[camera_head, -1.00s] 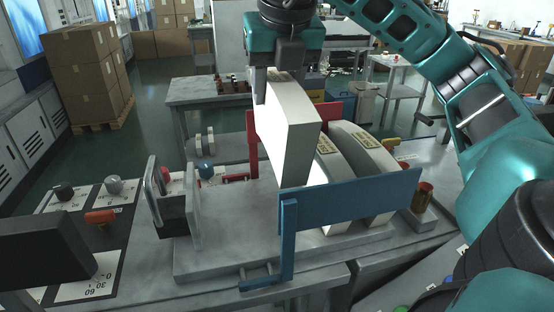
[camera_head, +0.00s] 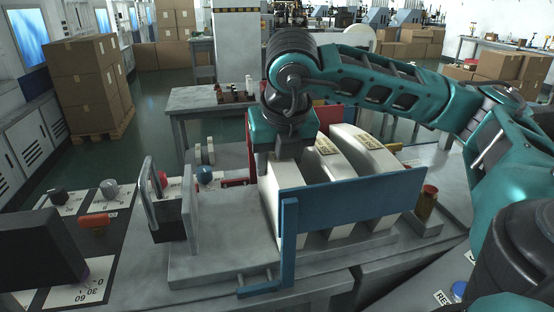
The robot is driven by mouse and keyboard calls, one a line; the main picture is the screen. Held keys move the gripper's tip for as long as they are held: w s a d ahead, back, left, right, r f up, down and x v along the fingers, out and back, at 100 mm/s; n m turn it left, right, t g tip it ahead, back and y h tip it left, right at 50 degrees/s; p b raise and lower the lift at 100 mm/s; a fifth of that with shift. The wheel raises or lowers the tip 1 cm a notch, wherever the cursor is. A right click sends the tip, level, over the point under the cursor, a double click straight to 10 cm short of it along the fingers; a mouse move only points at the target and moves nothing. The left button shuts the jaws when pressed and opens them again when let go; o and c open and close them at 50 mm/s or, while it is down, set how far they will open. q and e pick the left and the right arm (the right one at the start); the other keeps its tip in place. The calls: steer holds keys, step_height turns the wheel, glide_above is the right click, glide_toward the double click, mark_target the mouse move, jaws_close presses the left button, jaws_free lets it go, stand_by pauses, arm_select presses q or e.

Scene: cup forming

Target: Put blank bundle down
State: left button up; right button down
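The white blank bundle (camera_head: 284,186) stands upright on the grey machine bed (camera_head: 200,262), between the blue guide plate (camera_head: 345,208) and the red guide behind. The blue plate hides its lower front part. My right gripper (camera_head: 284,158) comes from above and is shut on the bundle's top end. Two curved white bundles with labels, one nearer (camera_head: 332,165) and one farther right (camera_head: 366,152), stand beside it to the right, and a narrow gap seems to separate them from the held one. My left gripper is not in view.
A panel with an orange knob (camera_head: 95,220) and a dark block (camera_head: 40,248) lies at the left. A brass cylinder (camera_head: 427,203) stands at right.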

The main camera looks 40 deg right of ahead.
steer(key=c, duration=0.5)
jaws_free()
steer(key=shift+r, duration=0.15)
steer(key=shift+s+a+r, duration=0.1)
steer(key=shift+a+r, duration=0.05)
steer(key=shift+r, duration=0.15)
steer(key=p+v, duration=0.2)
steer(key=v, duration=0.8)
steer(key=shift+r, duration=0.1)
steer(key=shift+s+r+p, duration=0.35)
steer(key=shift+r, duration=0.1)
steer(key=shift+a, duration=0.1)
